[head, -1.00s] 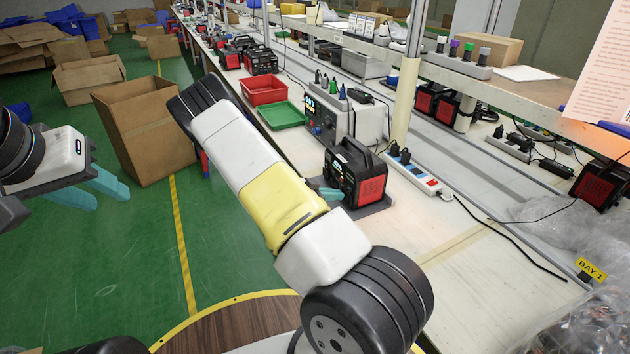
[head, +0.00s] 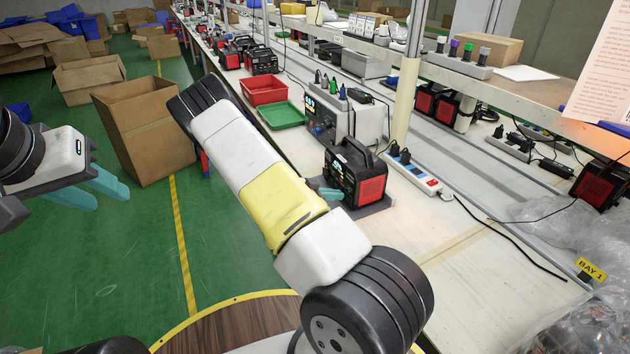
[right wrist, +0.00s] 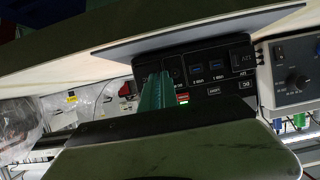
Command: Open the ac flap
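The power station (head: 355,174) is a black box with red side panels and a top handle. It stands on a grey mat on the bench in the head view. Its front panel (right wrist: 210,70) is upside down in the right wrist view, with USB, 12V and DC labels. My right gripper (head: 328,192) has its teal fingers at the front panel; they also show in the right wrist view (right wrist: 158,92), close together with nothing visible between them. They cover part of the panel, and I cannot make out the AC flap.
A grey and white instrument (head: 345,118) stands behind the power station. A white power strip (head: 420,178) with a cable lies to its right. Red (head: 264,91) and green (head: 281,115) trays sit further back. The bench front (head: 470,260) is mostly clear.

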